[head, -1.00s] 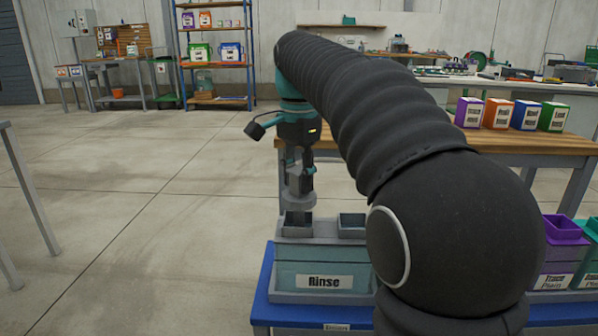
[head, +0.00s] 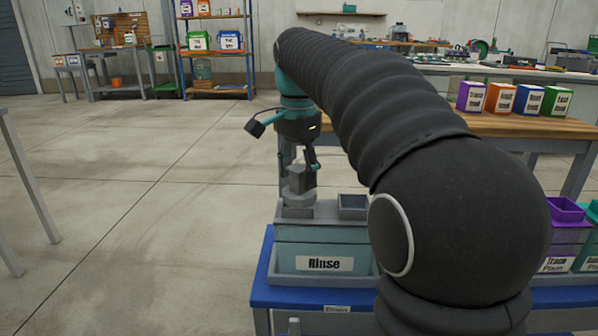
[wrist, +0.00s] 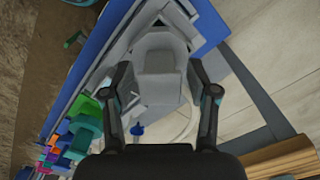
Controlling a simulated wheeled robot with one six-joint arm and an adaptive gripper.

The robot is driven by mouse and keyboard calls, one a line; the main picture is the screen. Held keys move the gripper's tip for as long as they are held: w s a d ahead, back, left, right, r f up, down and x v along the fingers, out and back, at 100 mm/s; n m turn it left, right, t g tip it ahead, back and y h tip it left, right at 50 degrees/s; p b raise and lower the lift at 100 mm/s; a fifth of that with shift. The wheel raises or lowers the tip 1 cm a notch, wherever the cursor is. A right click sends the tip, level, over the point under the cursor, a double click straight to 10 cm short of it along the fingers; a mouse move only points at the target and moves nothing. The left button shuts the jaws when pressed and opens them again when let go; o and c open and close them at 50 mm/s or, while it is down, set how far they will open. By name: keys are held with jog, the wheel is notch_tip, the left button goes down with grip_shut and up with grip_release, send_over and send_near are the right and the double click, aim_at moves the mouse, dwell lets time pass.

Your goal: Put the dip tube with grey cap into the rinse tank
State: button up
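The grey cap (head: 302,177) of the dip tube stands upright over the left opening of the rinse tank (head: 300,236), its wide flange at the tank top. The tube below the cap is hidden, so it appears to be inside the tank. The tank is pale teal with a "Rinse" label. My gripper (head: 302,160) is just above the cap, pointing down. In the wrist view my gripper (wrist: 160,78) has its fingers spread on either side of the cap's block (wrist: 160,62), with gaps on both sides.
A second square opening (head: 352,203) is on the tank top, right of the cap. The tank stands on a blue bench (head: 285,296). Purple (head: 568,232) and teal tanks stand further right, partly behind my arm. Several coloured boxes (head: 499,97) sit on a wooden table behind.

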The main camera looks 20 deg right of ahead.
jog(key=shift+r, duration=0.1)
jog(key=shift+r, duration=3.7)
